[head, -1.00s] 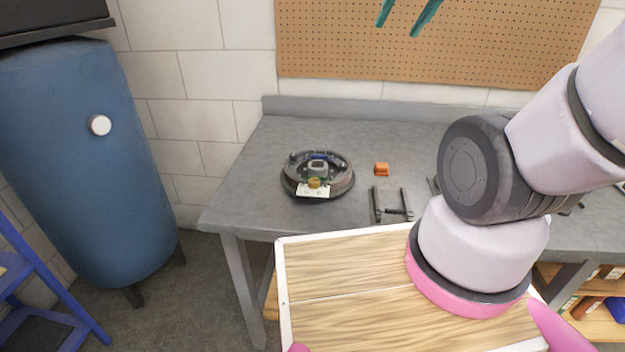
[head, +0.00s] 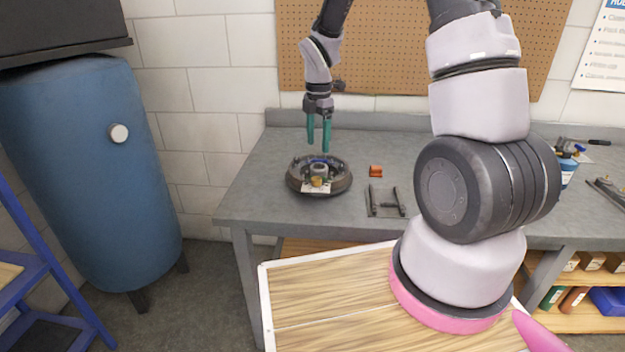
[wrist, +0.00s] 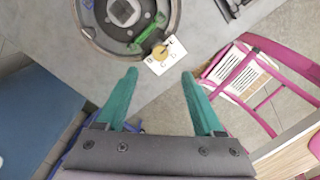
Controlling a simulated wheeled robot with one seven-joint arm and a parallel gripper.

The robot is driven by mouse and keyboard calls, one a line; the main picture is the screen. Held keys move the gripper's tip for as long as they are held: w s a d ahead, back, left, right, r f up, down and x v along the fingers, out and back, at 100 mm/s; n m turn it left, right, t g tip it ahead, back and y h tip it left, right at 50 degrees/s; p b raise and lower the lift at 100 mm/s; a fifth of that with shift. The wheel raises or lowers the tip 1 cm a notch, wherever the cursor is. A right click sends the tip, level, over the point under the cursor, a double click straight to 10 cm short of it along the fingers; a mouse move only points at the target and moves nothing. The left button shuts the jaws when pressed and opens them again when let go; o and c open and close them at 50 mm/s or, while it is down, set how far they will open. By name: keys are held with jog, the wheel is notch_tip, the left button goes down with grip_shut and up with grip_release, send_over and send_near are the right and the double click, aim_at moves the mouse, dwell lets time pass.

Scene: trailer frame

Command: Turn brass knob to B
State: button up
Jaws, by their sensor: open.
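The brass knob (head: 317,182) sits at the front of a round brake-drum-like assembly (head: 342,185) on the grey bench. In the wrist view the brass knob (wrist: 160,51) is on a white card (wrist: 154,68) with letters around it; B appears at its lower left. Which letter the knob points to is too small to tell. My gripper (head: 318,147) has teal fingers pointing down, above the assembly and apart from it. In the wrist view my gripper (wrist: 159,74) is open and empty, its fingertips either side of and short of the knob.
An orange block (head: 376,171) and a dark metal bracket (head: 386,201) lie right of the assembly. A blue tank (head: 85,170) stands left of the bench (head: 262,212). A blue torch-like canister (head: 567,170) is farther right. The bench left of the assembly is clear.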

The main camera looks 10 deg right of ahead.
aim_at(317, 178)
notch_tip(317, 178, down, 12)
jog(key=shift+a+r, duration=0.15)
jog(key=shift+r, duration=0.1)
dwell(0.3)
grip_shut()
